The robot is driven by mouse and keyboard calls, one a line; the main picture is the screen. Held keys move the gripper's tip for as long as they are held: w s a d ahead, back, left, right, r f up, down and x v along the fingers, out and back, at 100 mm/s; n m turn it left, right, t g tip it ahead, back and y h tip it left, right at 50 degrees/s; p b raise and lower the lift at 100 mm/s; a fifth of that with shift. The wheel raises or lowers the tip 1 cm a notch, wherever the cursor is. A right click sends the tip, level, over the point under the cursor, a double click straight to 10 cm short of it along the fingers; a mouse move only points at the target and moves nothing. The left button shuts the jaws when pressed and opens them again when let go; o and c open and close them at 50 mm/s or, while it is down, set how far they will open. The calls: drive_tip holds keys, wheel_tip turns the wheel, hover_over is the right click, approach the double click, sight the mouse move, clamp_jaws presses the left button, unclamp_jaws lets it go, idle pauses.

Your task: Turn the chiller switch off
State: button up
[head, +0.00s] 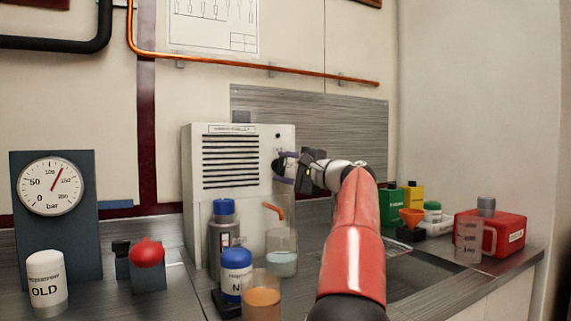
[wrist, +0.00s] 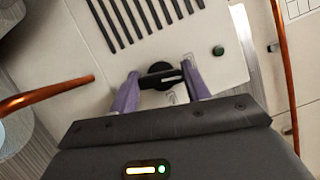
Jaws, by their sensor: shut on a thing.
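The chiller (head: 235,215) is a white box with a dark slotted grille, standing on the counter in the head view. Its front panel (wrist: 220,70) fills much of the wrist view. The chiller switch (wrist: 162,68) is a round black knob with a bar across it, below the grille slots. My gripper (wrist: 161,77) has its purple fingers on either side of the knob, shut on it. A small dark green round lamp or button (wrist: 218,50) sits to the knob's right.
An orange spout (wrist: 45,93) sticks out left of my fingers. A glass beaker (head: 281,255), bottles (head: 224,235) and an amber-filled beaker (head: 261,298) stand in front of the chiller. A red container (head: 490,232) stands at right. A gauge panel (head: 55,225) stands left.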

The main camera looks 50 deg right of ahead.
drive_tip(key=shift+n+g, duration=0.5)
drive_tip(key=shift+n, duration=0.6)
drive_tip(key=o, duration=1)
drive_tip(key=shift+c, duration=0.2)
drive_tip(key=s+b, duration=0.1)
drive_tip(key=s, duration=0.6)
drive_tip(key=shift+s+d, duration=0.3)
drive_tip(key=shift+s, duration=0.05)
drive_tip(key=shift+s, duration=0.1)
